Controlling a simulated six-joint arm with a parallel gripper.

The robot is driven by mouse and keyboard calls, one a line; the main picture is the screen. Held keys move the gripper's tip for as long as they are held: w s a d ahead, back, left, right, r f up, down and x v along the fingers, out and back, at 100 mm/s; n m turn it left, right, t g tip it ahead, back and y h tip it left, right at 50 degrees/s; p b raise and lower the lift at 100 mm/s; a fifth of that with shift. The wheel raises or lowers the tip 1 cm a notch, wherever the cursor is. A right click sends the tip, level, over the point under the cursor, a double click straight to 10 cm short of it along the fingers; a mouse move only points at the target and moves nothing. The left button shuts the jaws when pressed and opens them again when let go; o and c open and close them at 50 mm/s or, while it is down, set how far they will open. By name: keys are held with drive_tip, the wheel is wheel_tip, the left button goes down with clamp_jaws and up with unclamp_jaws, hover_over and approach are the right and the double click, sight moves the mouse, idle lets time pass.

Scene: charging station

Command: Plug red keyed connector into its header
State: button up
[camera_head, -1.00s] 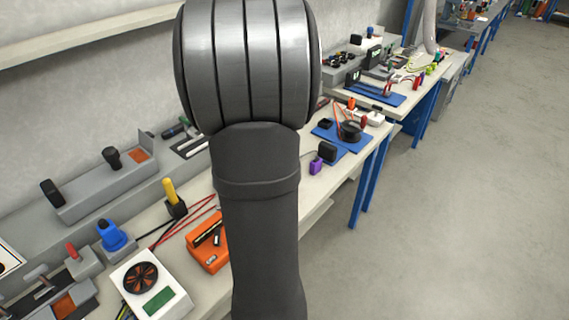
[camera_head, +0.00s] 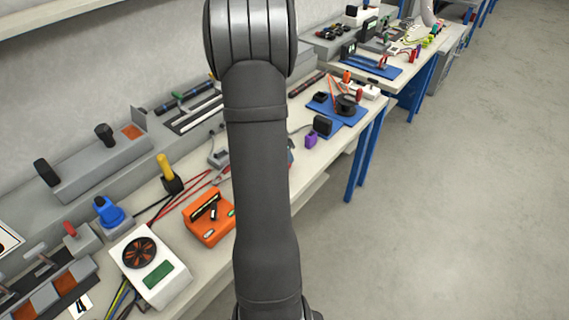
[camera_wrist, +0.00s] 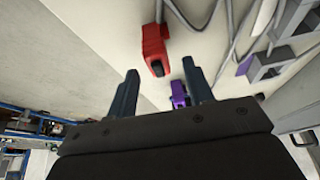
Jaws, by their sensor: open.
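A red connector (camera_wrist: 156,43) with a dark end lies on the pale bench top in the wrist view, with a grey cable beside it. My gripper (camera_wrist: 162,84) is open, its two dark fingers spread apart. The red connector is beyond the fingertips, and nothing is clamped between them. A small purple part (camera_wrist: 178,94) shows through the gap, close to the right finger. In the head view my arm covers the middle of the bench, and neither the gripper nor the red connector can be made out. I cannot tell which part is the header.
Grey bracket-like parts (camera_wrist: 275,62) and cables lie at the right of the wrist view. In the head view, an orange meter (camera_head: 208,216), a white box with a fan (camera_head: 150,266) and a yellow-handled tool (camera_head: 165,168) stand left of my arm. Open floor is at right.

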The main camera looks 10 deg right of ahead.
drive_tip(key=shift+x, duration=2.55)
drive_tip(key=shift+s, duration=0.15)
clamp_jaws()
